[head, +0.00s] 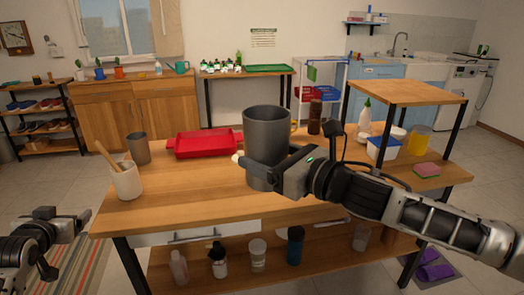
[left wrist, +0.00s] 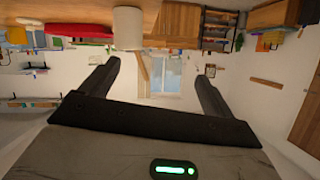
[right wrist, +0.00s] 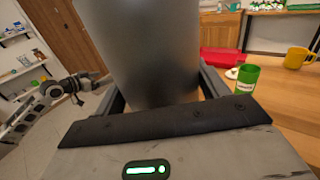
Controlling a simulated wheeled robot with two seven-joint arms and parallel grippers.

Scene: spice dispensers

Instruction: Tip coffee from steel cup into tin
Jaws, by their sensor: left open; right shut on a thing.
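A large grey steel cup (head: 267,138) is held upright over the front of the wooden table. It fills the middle of the right wrist view (right wrist: 150,50). My right gripper (head: 280,172) is shut on it, with a finger on each side of its wall. The cup's contents are not visible. A green tin with a white label (right wrist: 247,80) stands on the table in the right wrist view, to the right of the cup. The cup hides it in the head view. My left gripper (head: 66,222) is open and empty, left of the table.
A red tray (head: 204,144), a smaller grey cup (head: 138,148) and a white crock with wooden utensils (head: 126,180) stand on the left half. A yellow mug (right wrist: 297,58) and a dark brown mill (head: 315,117) stand behind the held cup. A raised shelf (head: 408,92) stands right.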

